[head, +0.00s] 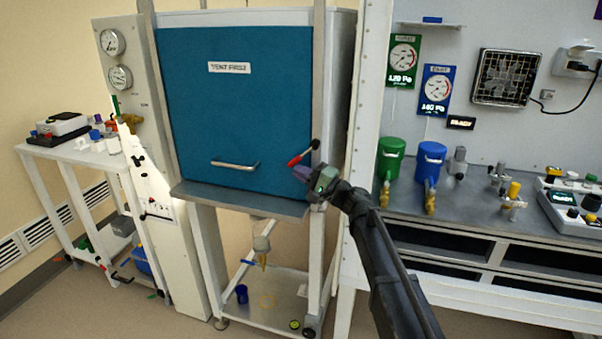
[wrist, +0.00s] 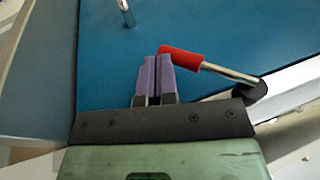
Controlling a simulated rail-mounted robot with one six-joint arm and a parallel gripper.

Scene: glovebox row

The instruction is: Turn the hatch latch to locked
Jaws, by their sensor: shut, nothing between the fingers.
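The hatch latch (head: 302,154) is a metal lever with a red grip, at the right edge of the blue hatch door (head: 240,115). In the wrist view its red grip (wrist: 181,57) points left and its pivot is at the lower right, by the door edge. My gripper (head: 301,173) is at the door's lower right corner, just below the red grip. In the wrist view its two purple fingers (wrist: 157,75) are shut with nothing between them. The fingertips are right beside the end of the red grip; I cannot tell whether they touch it.
The door has a metal handle (head: 235,165) and a "VENT FIRST" label (head: 229,67). A grey ledge (head: 240,198) runs below the door. A white post (head: 366,100) stands to the right, with a bench (head: 470,225) holding green and blue canisters beyond it.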

